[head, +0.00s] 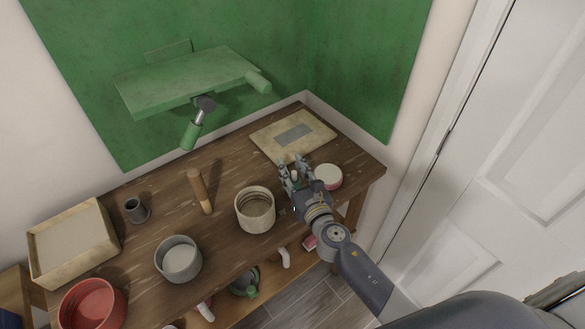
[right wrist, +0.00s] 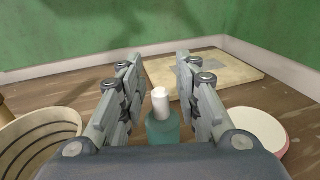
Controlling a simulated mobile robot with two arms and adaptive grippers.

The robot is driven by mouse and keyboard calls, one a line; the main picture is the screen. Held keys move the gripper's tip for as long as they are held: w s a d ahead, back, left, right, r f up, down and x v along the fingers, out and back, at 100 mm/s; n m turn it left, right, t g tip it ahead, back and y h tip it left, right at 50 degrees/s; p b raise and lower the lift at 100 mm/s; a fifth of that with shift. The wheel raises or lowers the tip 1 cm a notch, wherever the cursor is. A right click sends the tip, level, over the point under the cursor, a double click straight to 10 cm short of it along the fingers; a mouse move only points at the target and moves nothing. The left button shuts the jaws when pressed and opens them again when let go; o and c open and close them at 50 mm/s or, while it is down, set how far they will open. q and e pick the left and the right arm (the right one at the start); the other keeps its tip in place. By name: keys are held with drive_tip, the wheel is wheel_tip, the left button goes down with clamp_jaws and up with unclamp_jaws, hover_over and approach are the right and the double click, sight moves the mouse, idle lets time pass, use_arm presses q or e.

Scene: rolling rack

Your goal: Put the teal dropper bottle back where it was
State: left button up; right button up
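The teal dropper bottle (right wrist: 162,132) stands upright on the wooden table, its white cap on top, in the right wrist view. My right gripper (right wrist: 157,72) is open, with one finger on each side of the bottle in the picture and gaps between. I cannot tell whether the bottle is fully between the fingertips. The base of the bottle is hidden by the gripper body. In the head view my right gripper (head: 293,165) is low over the right part of the table, and the bottle is mostly hidden there. My left gripper is not in view.
Close by are a ribbed cream pot (head: 244,215) left, a pink-white round container (head: 328,176) right and a flat beige board (head: 268,147) behind. A green shelf (head: 185,80) overhangs the back.

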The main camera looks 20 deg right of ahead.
drive_tip(key=shift+r, duration=0.2)
drive_tip(key=s+b, duration=0.2)
drive_tip(key=s, duration=1)
drive_tip(key=shift+d+r, duration=0.25)
drive_tip(key=shift+d, duration=0.2)
